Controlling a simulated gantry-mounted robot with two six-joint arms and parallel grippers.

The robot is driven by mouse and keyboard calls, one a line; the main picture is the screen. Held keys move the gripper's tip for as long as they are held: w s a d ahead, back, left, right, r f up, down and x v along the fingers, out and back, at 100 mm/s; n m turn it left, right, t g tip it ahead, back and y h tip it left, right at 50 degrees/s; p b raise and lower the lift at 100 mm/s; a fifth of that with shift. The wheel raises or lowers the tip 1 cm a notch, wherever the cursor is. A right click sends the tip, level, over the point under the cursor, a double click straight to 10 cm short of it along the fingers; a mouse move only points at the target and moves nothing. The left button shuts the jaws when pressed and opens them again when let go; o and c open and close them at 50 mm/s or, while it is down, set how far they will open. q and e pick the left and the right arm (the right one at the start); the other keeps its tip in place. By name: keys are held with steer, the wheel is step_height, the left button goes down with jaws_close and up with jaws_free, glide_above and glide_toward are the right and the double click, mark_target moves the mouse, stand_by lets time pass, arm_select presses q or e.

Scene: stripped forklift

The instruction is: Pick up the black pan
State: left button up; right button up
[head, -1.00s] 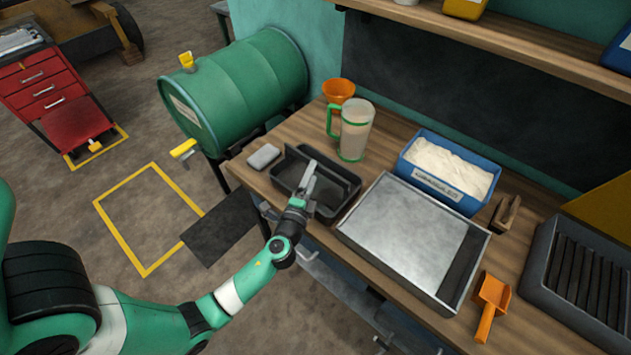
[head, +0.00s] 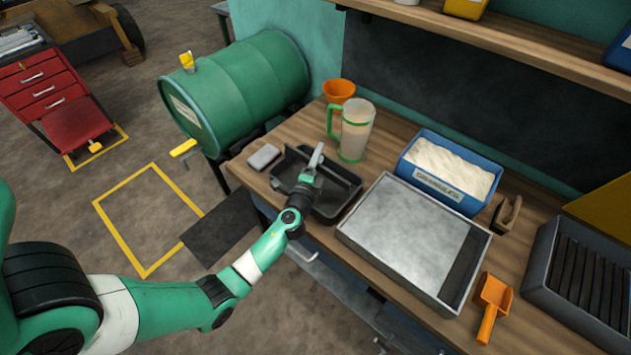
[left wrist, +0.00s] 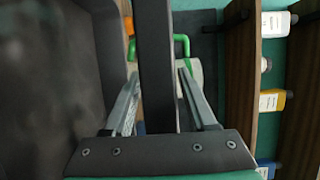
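The black pan (head: 345,188) is a dark rectangular tray on the wooden workbench, left of the grey metal tray. My left gripper (head: 317,158) is over the pan in the head view, its wrist covering part of the pan's middle and near side. In the left wrist view, the two fingers (left wrist: 158,75) are spread, with a dark upright bar that looks like a wall of the pan between them. Gaps show beside the bar, so the fingers do not seem closed on it. A broad dark surface fills the left of that view. My right gripper is not in view.
A clear jug with a green handle (head: 354,132) and an orange funnel (head: 339,90) stand behind the pan. A grey block (head: 263,157) lies at its left. The grey metal tray (head: 405,235) and a blue bin of granules (head: 446,172) are to the right.

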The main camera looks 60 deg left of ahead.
arm_select(q)
jaws_close()
stand_by(1.0)
steer(key=shift+r, duration=0.15)
